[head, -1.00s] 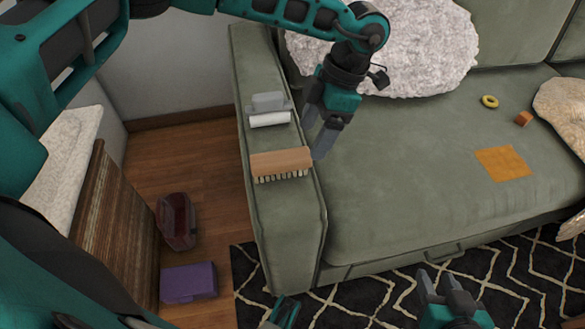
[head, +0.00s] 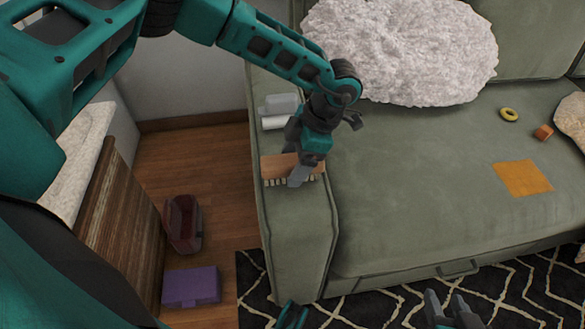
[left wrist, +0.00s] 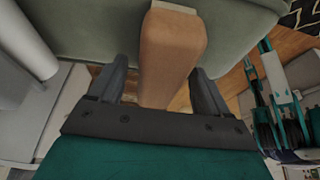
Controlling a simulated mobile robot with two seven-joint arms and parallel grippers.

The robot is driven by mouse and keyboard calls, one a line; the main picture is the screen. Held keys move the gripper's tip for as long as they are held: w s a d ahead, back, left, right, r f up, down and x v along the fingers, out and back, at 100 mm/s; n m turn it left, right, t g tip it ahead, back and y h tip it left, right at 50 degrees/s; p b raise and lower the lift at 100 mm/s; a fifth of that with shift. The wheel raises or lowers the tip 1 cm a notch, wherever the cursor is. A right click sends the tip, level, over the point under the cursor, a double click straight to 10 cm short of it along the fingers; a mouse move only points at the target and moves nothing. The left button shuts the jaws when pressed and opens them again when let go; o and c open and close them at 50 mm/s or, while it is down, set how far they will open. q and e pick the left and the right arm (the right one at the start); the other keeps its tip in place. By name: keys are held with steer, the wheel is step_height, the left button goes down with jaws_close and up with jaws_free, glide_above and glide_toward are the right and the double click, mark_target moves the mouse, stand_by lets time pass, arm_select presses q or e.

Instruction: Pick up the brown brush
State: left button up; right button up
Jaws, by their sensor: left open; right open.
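The brown brush (head: 275,167) lies on the sofa's left armrest, its pale bristles facing the front. My left gripper (head: 297,174) is over the brush's right part and hides some of it. In the left wrist view the brush's brown back (left wrist: 173,50) lies between the two spread fingers, with a gap visible beside the left one. The left gripper is open; whether a finger touches the brush cannot be told. My right gripper (head: 450,303) is open and empty at the bottom edge of the head view, over the rug.
A grey-and-white lint roller (head: 279,104) lies on the armrest behind the brush. An orange cloth (head: 523,179), a yellow ring (head: 509,114) and an orange cube (head: 543,132) are on the seat. A purple box (head: 191,287) and dark red container (head: 184,224) stand on the floor.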

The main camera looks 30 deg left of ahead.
mark_target(293, 159)
arm_select(q)
steer(key=shift+s+a+f, duration=0.1)
steer(key=shift+f, duration=0.3)
steer(key=shift+f, duration=0.3)
stand_by(0.3)
steer(key=shift+c, duration=0.4)
steer(key=c, duration=1)
steer(key=shift+r, duration=0.1)
step_height(293, 159, up, 20)
steer(key=p, duration=0.4)
steer(key=shift+r, duration=0.2)
